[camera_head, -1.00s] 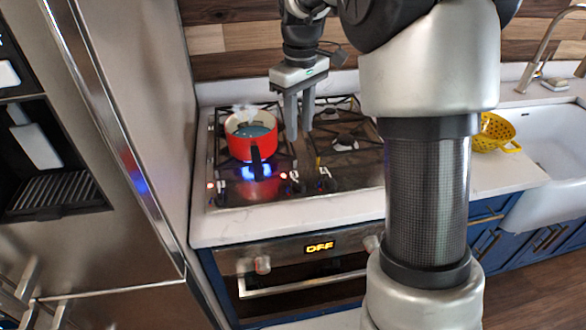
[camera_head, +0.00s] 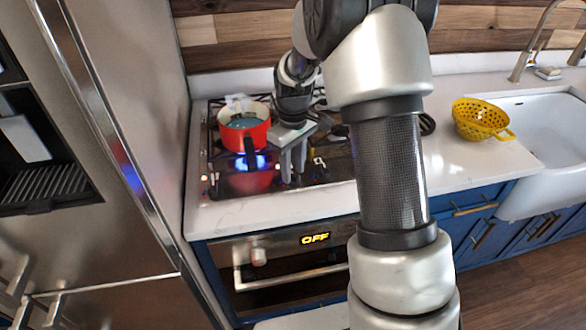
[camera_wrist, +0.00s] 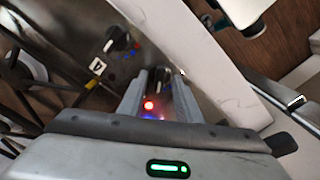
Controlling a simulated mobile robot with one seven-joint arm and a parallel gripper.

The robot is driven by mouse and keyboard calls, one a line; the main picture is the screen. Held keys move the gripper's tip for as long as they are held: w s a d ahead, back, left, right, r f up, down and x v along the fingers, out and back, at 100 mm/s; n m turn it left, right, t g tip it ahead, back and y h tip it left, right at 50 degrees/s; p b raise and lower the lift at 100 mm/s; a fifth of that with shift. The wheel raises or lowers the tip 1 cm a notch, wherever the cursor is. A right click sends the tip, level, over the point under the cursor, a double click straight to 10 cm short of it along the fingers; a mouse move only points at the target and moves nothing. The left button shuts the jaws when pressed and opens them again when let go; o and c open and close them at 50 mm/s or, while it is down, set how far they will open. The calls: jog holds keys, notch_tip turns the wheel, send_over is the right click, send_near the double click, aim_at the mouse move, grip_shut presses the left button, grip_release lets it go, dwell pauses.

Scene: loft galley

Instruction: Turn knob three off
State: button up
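Several knobs line the front of the gas cooktop (camera_head: 228,190). In the wrist view, one dark knob (camera_wrist: 158,80) sits between the fingers of my gripper (camera_wrist: 160,84), with a red light just below it. My gripper is open around this knob; whether a finger touches it I cannot tell. In the head view my gripper (camera_head: 292,181) points down at the cooktop's front edge and hides the knob there. Which knob is number three I cannot read.
A red pot (camera_head: 238,137) stands over a lit blue flame at the left burner, its dark handle pointing forward near my gripper. The oven display (camera_head: 315,238) reads OFF. A yellow colander (camera_head: 478,119) sits on the right counter by the white sink (camera_head: 545,135).

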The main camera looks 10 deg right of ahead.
jog(key=shift+f, duration=0.2)
jog(key=shift+c, duration=0.2)
grip_shut()
jog(key=shift+m, duration=3.5)
jog(key=shift+o, duration=0.2)
grip_release()
